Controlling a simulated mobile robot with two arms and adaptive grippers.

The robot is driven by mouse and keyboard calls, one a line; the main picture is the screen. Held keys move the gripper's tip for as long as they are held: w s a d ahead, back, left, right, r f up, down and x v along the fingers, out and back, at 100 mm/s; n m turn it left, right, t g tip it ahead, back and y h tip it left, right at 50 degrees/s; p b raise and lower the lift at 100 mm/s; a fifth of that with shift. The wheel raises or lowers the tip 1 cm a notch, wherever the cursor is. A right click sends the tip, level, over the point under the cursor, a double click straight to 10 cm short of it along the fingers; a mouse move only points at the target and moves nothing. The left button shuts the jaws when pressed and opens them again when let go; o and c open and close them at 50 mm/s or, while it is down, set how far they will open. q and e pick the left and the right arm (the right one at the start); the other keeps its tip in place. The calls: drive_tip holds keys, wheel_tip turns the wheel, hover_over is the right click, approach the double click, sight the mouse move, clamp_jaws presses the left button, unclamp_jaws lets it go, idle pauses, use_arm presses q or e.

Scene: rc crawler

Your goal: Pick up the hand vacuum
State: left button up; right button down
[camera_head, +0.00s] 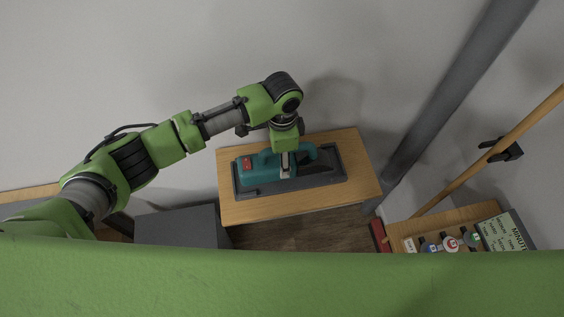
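The hand vacuum (262,170) is teal with a dark nozzle and a small red patch. It lies in a dark grey tray (335,182) on a small wooden table (240,212). My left arm reaches in from the left, and my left gripper (286,168) points down at the middle of the vacuum. The gripper hides part of the vacuum's handle. The fingers are small and partly hidden, so I cannot tell whether they are open or closed on it. My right gripper is not in view.
A grey post (440,95) rises just right of the table. A wooden pole (470,172) leans beyond it. At the lower right, a wooden board (404,230) holds several small round items and a green sign (508,232). A dark grey box (178,228) stands left of the table.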

use_arm(q)
drive_tip(key=shift+c, duration=0.4)
drive_tip(key=shift+w+r, duration=0.1)
drive_tip(key=shift+r, duration=0.05)
drive_tip(key=shift+r, duration=0.55)
drive_tip(key=s+r+b, duration=0.2)
drive_tip(key=s+r, duration=0.9)
drive_tip(key=s, duration=0.3)
drive_tip(key=shift+d+r+b, duration=0.2)
drive_tip(key=shift+r+b, duration=0.1)
drive_tip(key=shift+r, duration=0.05)
drive_tip(key=o, duration=0.7)
